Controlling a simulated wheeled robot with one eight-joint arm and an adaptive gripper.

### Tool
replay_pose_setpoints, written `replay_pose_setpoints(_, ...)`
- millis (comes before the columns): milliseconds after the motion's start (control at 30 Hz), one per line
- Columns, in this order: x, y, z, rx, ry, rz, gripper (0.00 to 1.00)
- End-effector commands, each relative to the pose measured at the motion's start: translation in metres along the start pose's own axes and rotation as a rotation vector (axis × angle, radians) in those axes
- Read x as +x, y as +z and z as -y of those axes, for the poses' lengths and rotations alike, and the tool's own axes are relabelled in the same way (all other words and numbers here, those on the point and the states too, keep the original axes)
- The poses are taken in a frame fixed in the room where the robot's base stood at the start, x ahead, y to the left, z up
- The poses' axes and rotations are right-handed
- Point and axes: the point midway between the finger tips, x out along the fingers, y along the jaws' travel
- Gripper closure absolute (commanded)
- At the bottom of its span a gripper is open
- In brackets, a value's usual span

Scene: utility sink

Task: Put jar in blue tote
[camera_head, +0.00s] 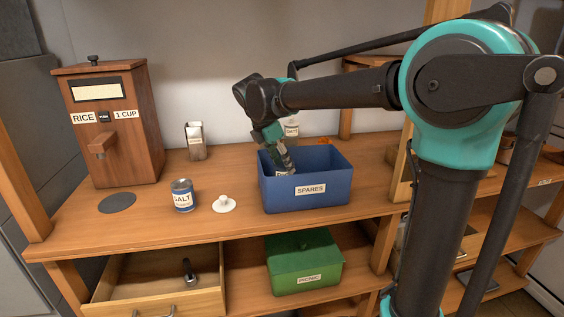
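The blue tote (310,204), labelled SPARES, stands open on the upper shelf, right of centre. My gripper (285,165) points down at the tote's left side, its tip at or inside the opening. A pale label-like patch shows by its tip; I cannot tell what it belongs to. A jar (291,128) with a pale label stands behind the tote, partly hidden by my arm. A salt container (182,195), with a SALT label, stands upright left of the tote. The gripper's fingers are too small and dark to tell whether they hold anything.
A wooden rice dispenser (112,130) stands at the left, with a dark disc (117,203) before it. A white knobbed piece (223,204) lies left of the tote. A labelled container (195,142) stands behind. Below are an open drawer (150,302) and a green PICNIC box (304,264).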

Motion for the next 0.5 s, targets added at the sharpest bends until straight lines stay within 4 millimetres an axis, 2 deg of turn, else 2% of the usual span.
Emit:
replay_pose_setpoints(33,-0.0001,0.0001,0.0,0.0,0.0,0.0,0.34)
replay_pose_setpoints(100,-0.0002,0.0001,0.0,0.0,0.0,0.0,0.25)
replay_pose_setpoints(133,-0.0002,0.0001,0.0,0.0,0.0,0.0,0.24)
replay_pose_setpoints(500,-0.0051,0.0011,0.0002,0.0,0.0,0.0,0.24)
